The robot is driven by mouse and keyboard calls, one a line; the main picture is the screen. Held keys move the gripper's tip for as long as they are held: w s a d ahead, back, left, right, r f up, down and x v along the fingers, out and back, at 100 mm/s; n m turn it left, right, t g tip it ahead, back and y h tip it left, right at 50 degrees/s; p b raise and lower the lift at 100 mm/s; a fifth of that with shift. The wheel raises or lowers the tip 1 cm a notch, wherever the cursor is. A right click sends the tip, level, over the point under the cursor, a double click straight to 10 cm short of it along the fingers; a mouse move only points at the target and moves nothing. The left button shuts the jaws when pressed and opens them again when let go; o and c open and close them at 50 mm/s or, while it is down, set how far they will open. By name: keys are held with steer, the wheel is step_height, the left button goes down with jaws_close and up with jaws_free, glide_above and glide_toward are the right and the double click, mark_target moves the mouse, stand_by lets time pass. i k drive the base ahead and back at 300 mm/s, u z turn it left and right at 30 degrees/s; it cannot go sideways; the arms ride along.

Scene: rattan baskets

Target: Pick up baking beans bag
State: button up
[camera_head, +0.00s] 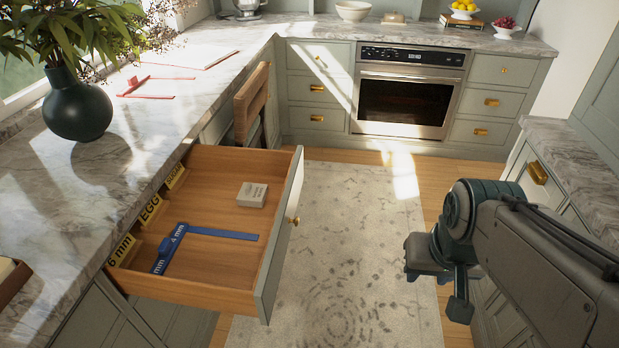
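A small pale, block-shaped packet (252,194) with dark print lies in the open wooden drawer (222,267), toward its far right side. Its print is too small to read, so I cannot tell whether it is the baking beans bag. My gripper (440,290) is at the right, over the floor and outside the drawer, well apart from the packet. Nothing shows held in it.
Blue T-shaped strips (215,233) and yellow labels (150,209) lie in the drawer. A dark vase (77,108) and red strips (150,97) are on the left counter. The rug (350,220) is clear.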

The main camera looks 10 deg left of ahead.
mark_target(250, 195)
steer(key=z, duration=0.5)
steer(key=k, duration=0.65)
steer(key=z, duration=0.25)
steer(key=i, duration=1.45)
steer(key=u, duration=1.05)
steer(key=i, duration=1)
steer(key=u, duration=1.5)
steer(key=i, duration=0.5)
steer(key=u, duration=0.55)
